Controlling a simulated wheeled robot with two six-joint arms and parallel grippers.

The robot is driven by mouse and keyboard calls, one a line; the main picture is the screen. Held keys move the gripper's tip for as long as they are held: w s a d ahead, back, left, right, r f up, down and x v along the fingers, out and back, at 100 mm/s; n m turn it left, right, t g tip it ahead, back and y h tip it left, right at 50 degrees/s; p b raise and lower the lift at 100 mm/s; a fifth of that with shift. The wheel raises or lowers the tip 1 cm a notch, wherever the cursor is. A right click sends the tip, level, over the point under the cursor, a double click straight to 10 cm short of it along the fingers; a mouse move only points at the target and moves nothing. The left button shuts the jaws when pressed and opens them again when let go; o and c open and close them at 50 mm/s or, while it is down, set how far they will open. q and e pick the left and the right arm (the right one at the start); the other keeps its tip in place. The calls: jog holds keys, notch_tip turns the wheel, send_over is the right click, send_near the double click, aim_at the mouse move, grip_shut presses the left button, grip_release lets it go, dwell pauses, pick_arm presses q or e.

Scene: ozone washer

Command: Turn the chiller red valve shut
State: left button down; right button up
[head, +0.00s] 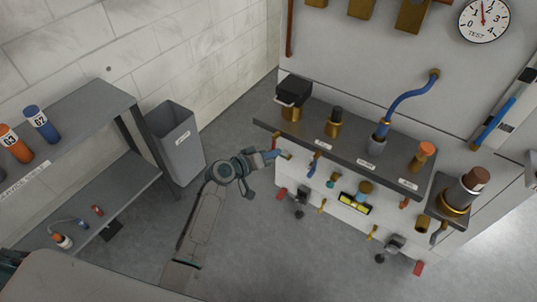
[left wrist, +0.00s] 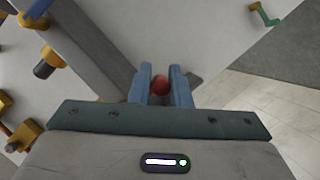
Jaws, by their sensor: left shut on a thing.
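My left gripper (head: 274,155) is at the left end of the white machine, just below the dark shelf's left corner. In the left wrist view its two blue fingers (left wrist: 160,86) are shut on a round red piece, which I take to be the red valve (left wrist: 160,85). Only the rounded end of the valve shows between the fingers; its stem and turn position are hidden. In the head view a small red part (head: 275,142) shows right by the fingertips. My right gripper is not in view.
The dark shelf (head: 345,151) carries several brass and black fittings. Below it are more small valves and a yellow level (head: 355,203). A grey bin (head: 176,145) and a grey rack (head: 75,115) with bottles stand left. The floor between is clear.

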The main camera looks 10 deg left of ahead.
pick_arm(q)
jog(key=shift+w+r, duration=0.1)
jog(key=shift+r, duration=0.2)
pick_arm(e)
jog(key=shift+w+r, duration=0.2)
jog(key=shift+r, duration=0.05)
pick_arm(q)
jog(key=c, duration=1.4)
grip_release()
jog(key=shift+d, duration=0.1)
jog(key=shift+c, duration=0.2)
jog(key=shift+o, duration=0.3)
jog(key=shift+f, duration=0.15)
